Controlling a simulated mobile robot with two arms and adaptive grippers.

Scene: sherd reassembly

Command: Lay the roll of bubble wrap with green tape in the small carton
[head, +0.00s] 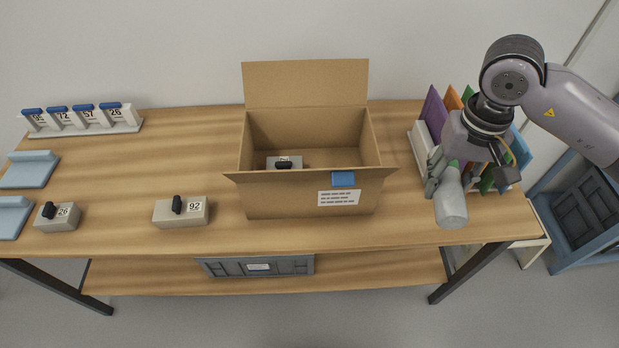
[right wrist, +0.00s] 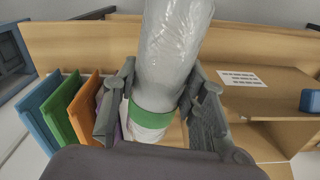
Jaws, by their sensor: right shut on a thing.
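The roll of bubble wrap (head: 451,208) is pale and translucent, with a green tape band near its upper end. My right gripper (head: 450,178) is shut on it near the band and holds it over the right end of the table, right of the carton. In the right wrist view the roll (right wrist: 172,50) and its green tape (right wrist: 151,118) lie between the fingers. The cardboard carton (head: 285,200) stands open at the table's middle, with a white label and a blue patch on its front. A grey block with a number plate (head: 284,161) is inside it. My left gripper is out of view.
Colourful folders (head: 434,107) stand upright in a holder behind my right gripper. Grey blocks with black handles (head: 182,211) and blue trays (head: 30,169) are at the left. A numbered rack (head: 84,125) is at the back left. Bare tabletop (head: 400,200) lies right of the carton.

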